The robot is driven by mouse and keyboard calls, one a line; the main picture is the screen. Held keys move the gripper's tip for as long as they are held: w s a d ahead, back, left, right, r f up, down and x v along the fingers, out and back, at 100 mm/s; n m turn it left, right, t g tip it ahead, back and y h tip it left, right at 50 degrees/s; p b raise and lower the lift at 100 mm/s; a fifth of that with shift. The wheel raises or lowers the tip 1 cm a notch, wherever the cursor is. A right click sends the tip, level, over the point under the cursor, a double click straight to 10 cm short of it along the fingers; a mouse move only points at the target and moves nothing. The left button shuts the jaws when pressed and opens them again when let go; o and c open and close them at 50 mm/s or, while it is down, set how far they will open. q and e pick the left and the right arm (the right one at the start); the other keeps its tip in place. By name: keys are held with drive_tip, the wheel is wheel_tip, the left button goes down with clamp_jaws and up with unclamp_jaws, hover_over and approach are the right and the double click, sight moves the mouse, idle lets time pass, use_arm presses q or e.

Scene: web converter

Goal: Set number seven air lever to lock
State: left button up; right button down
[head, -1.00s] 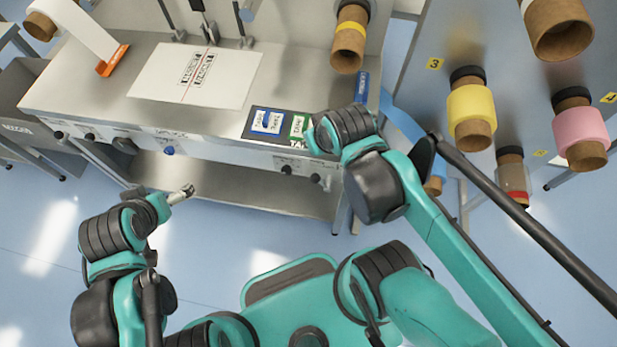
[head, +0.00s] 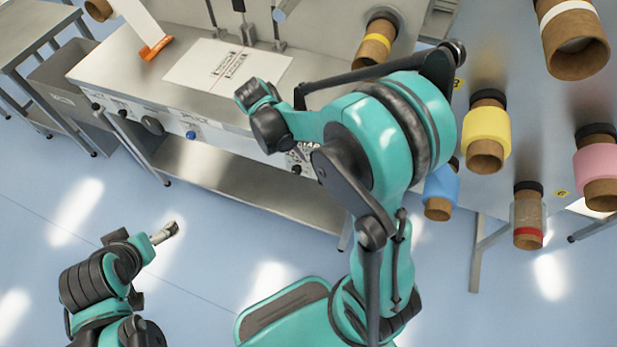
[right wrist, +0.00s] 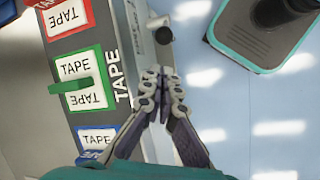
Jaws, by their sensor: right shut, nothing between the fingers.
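The converter table's front panel (head: 228,148) carries several black knobs or levers, such as one at the left (head: 152,125), and a blue one (head: 191,135). Their numbers are too small to read, so I cannot tell which is number seven. My right gripper (right wrist: 163,75) is shut and empty, with its fingertips beside the table's front edge near a dark round knob (right wrist: 163,36). I cannot tell whether they touch it. In the head view the right gripper (head: 303,153) is mostly hidden by my arm. My left gripper (head: 165,232) hangs over open floor, away from the table.
A white sheet (head: 228,68) lies farther left. Colored rolls, including a yellow one (head: 487,133), stick out on the right. The floor before the table is clear.

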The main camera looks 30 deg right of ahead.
drive_tip(key=shift+f, duration=0.15)
drive_tip(key=b+x, duration=0.4)
drive_tip(key=x, duration=0.6)
drive_tip(key=shift+s, duration=0.1)
idle(0.4)
